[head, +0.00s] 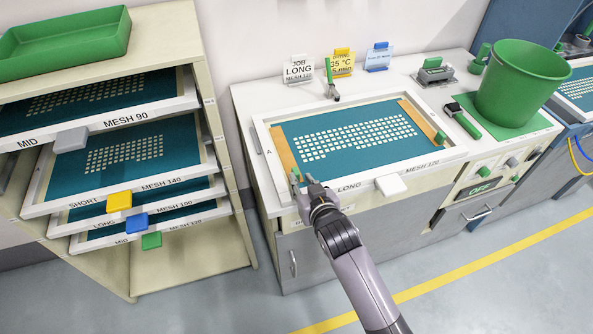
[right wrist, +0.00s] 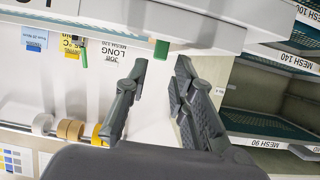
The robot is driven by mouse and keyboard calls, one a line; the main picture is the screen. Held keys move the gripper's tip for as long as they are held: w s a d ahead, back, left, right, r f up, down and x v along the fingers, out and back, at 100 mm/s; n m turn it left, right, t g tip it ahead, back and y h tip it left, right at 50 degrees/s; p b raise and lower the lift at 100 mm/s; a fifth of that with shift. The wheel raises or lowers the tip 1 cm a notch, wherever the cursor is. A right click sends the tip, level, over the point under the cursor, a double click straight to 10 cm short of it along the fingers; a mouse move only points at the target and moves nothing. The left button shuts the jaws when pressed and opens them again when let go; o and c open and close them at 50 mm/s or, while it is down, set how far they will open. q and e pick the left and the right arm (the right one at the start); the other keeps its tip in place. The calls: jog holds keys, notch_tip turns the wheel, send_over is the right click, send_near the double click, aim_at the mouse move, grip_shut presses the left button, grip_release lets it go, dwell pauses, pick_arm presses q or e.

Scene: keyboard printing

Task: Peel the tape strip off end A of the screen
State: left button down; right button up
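The screen (head: 350,143) lies flat on the counter, a white frame with teal mesh and rows of pale rectangles. A tan tape strip (head: 283,150) runs along its left end, beside the letter A on the frame. A green tab (head: 295,176) shows at the strip's near end. My right gripper (head: 303,181) is at that near left corner, close to the tab. In the right wrist view my gripper (right wrist: 161,64) is open, and the green tab (right wrist: 161,49) shows just beyond the gap between its fingertips. Contact cannot be told. My left gripper is not in view.
A second tan strip (head: 421,120) with a green tab lies at the screen's right end. A white block (head: 391,185) is on the near frame edge. A screen rack (head: 110,130) stands left.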

aim_at(297, 173)
jog(key=shift+x, duration=3)
jog(key=shift+c, duration=0.5)
grip_shut()
jog(key=shift+r+p, duration=1.75)
jog(key=shift+p, duration=0.2)
notch_tip(297, 173, up, 4)
jog(key=p, duration=0.4)
